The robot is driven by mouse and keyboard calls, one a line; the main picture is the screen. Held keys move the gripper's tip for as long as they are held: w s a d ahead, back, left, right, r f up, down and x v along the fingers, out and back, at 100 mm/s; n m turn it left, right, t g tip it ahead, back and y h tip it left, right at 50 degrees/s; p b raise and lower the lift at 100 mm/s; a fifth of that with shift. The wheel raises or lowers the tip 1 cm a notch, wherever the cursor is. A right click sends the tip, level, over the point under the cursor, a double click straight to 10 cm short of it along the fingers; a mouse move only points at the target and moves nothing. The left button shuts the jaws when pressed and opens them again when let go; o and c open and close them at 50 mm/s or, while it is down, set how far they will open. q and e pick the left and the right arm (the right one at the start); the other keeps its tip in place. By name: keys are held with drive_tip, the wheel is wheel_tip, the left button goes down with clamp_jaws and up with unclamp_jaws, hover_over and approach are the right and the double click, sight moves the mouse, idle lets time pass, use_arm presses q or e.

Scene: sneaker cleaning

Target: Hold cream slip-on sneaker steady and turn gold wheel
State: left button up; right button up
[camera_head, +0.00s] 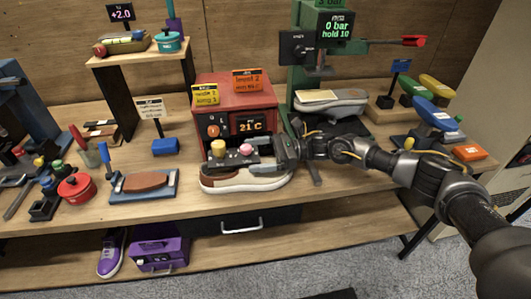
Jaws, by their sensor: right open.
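A low shoe with a cream-white sole and brown-and-cream upper, seemingly the slip-on sneaker (258,184), lies at the table's front below the red box. My right gripper (225,156) comes in from the right. Its dark fingers point left just above the shoe and hide part of its top; I cannot tell whether they touch it. The gripper is open. A gold-yellow round knob, perhaps the gold wheel (218,147), shows at the fingers, with a pink knob (246,149) to its right. Their mounting is hidden. My left gripper is not in view.
The red box (236,97) with a 21 C display stands behind the shoe. A green press (306,75) with a grey shoe (330,103) stands right of it. A blue tray with a brown brush (145,181) and a red pot (76,188) lie left.

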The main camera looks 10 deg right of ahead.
drive_tip(key=c, duration=1.5)
idle(0.6)
